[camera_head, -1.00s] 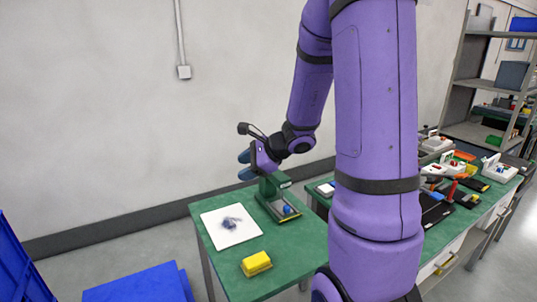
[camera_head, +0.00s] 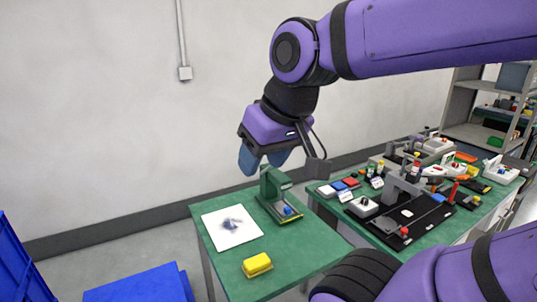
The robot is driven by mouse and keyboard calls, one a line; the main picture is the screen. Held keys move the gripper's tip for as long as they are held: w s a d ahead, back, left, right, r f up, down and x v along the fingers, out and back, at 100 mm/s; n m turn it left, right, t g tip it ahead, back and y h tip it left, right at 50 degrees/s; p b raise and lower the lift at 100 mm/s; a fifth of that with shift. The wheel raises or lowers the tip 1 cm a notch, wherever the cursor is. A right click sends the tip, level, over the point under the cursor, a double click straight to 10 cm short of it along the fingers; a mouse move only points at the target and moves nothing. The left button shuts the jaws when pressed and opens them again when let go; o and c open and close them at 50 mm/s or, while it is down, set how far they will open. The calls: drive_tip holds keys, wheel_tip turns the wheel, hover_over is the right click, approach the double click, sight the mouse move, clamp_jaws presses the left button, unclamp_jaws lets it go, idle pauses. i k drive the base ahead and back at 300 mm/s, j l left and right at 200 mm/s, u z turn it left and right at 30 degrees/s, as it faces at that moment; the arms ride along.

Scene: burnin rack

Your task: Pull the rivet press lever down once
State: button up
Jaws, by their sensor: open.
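A small green press-like stand (camera_head: 271,187) with an overhanging head is on the near green table (camera_head: 215,265). A blue piece (camera_head: 287,211) sits on its base. I cannot make out a lever on it. Which of the two is the rivet press is not clear.
A white board (camera_head: 215,222) with a dark smudge and a yellow block (camera_head: 256,265) lie on the near table. The right bench (camera_head: 350,222) is crowded with small devices. Blue bins (camera_head: 140,284) stand at the lower left. My arm spans the upper right.

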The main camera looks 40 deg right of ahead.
sight(270, 167)
drive_tip(key=z, duration=0.95)
drive_tip(key=i+l+u, duration=0.25)
drive_tip(key=i+u, duration=0.25)
drive_tip(key=k, duration=0.1)
